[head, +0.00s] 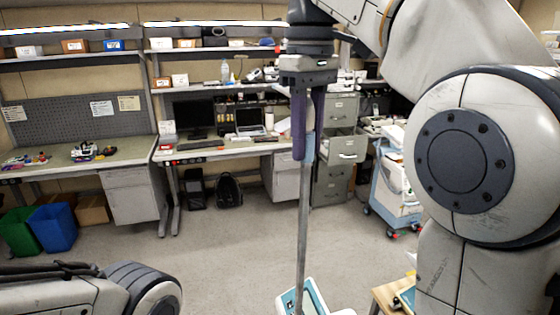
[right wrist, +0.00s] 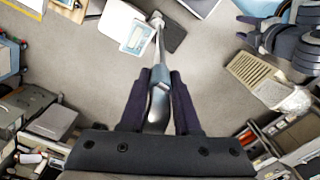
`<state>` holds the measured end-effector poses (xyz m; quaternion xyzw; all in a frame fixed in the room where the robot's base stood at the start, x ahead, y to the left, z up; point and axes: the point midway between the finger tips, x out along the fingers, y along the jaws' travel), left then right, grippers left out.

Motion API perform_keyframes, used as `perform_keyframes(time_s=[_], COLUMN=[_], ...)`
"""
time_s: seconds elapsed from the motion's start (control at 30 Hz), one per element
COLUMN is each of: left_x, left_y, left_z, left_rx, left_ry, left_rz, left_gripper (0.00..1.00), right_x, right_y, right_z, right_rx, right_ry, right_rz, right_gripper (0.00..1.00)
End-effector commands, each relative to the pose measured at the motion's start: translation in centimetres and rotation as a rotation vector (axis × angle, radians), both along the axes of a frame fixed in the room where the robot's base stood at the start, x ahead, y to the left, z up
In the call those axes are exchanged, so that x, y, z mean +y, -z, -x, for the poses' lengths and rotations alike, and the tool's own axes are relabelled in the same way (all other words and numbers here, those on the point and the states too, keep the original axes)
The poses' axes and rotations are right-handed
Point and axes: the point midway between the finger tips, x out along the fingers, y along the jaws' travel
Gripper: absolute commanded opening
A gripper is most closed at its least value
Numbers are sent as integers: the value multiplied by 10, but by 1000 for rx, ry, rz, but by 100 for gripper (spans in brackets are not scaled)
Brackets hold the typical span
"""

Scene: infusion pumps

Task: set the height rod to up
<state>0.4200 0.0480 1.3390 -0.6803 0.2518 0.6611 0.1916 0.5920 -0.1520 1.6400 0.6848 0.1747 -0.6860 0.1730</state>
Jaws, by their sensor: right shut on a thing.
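The height rod (head: 303,215) is a thin grey metal pole standing nearly upright, with a light blue-grey piece at its top. My right gripper (head: 308,150) points down, with its dark fingers shut on this top piece. In the right wrist view, the two fingers of my right gripper (right wrist: 160,85) lie on either side of the blue-grey top of the rod (right wrist: 158,74). A white device with a teal-edged panel (head: 312,298) is at the rod's lower part, cut off by the picture's bottom edge. It also shows in the right wrist view (right wrist: 122,27).
A white and blue cart (head: 395,195) stands to the right behind my right arm. A wooden-edged table (head: 388,297) is at the lower right. Workbenches (head: 215,150), grey filing cabinets (head: 335,145) and green and blue bins (head: 50,230) line the back. The middle floor is clear.

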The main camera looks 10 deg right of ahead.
Motion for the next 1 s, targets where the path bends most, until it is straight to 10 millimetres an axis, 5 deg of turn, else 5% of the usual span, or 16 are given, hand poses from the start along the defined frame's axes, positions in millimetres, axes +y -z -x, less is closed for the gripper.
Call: perform_keyframes(time_s=[0.43, 0.47, 0.5, 0.53, 1.0], left_x=[0, 0, 0, 0, -2], left_y=[0, 0, 0, 0, 0], left_z=[0, 0, 0, 0, 3], left_rx=[0, 0, 0, 0, 4], left_ry=[0, 0, 0, 0, 2], left_rz=[0, 0, 0, 0, -2], left_gripper=[50, 50, 50, 50, 50], right_x=[-4, -4, -4, -4, 4], right_y=[-5, -5, -5, -5, -3], right_z=[1, 1, 1, 1, 0], right_rx=[-5, -5, -5, -4, 4], right_ry=[6, 6, 6, 6, -26], right_rz=[-4, -4, -4, -3, -9], right_gripper=[0, 42, 57, 61, 61])
